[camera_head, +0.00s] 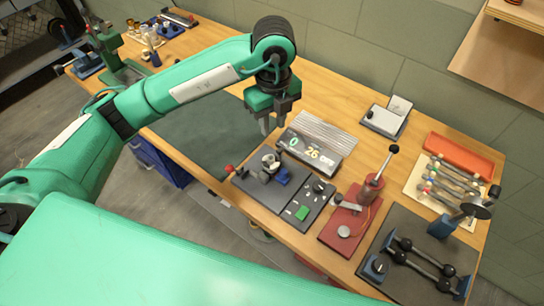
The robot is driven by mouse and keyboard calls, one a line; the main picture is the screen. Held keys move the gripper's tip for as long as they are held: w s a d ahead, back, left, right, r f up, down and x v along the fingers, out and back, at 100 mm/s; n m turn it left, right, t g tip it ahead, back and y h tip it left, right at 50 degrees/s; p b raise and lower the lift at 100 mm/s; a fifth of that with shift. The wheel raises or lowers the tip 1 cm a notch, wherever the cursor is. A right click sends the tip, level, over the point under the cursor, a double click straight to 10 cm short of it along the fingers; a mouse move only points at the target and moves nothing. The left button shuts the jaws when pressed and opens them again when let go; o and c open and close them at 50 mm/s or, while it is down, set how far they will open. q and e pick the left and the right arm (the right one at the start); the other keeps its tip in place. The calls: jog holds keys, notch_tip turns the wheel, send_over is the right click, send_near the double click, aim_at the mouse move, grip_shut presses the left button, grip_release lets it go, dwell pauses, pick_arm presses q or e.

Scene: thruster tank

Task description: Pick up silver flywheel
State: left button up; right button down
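My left gripper (273,123) points down above the workbench, near the right edge of the dark mat. Its two fingers are apart, with nothing visible between them. It is just left of the ribbed box with a digit display (316,145) and behind the dark fixture board (284,195). A small device with a silver round part (269,160) and a blue block stands on this board. The silver part may be the flywheel, but it is too small to be sure. My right gripper is not in view.
The dark mat (205,135) is clear. A red stand with an upright lever (372,188) is right of the board. Farther right are a rack of small rods (447,183), an orange tray (460,155) and a dark board with black dumbbell-like bars (420,258). A wall bounds the back.

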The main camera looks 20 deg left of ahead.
pick_arm(q)
jog(key=p, duration=0.2)
send_over(271, 159)
jog(key=f, duration=0.8)
jog(key=shift+s+d+f, duration=0.1)
jog(key=shift+s, duration=0.1)
jog(key=shift+f+p, duration=0.45)
jog(key=shift+f, duration=0.1)
jog(key=f+p, duration=0.1)
jog(key=f, duration=0.3)
jog(key=shift+w+p, duration=0.2)
jog(key=shift+p, duration=0.15)
jog(key=shift+f, duration=0.15)
jog(key=shift+c, duration=0.2)
grip_shut()
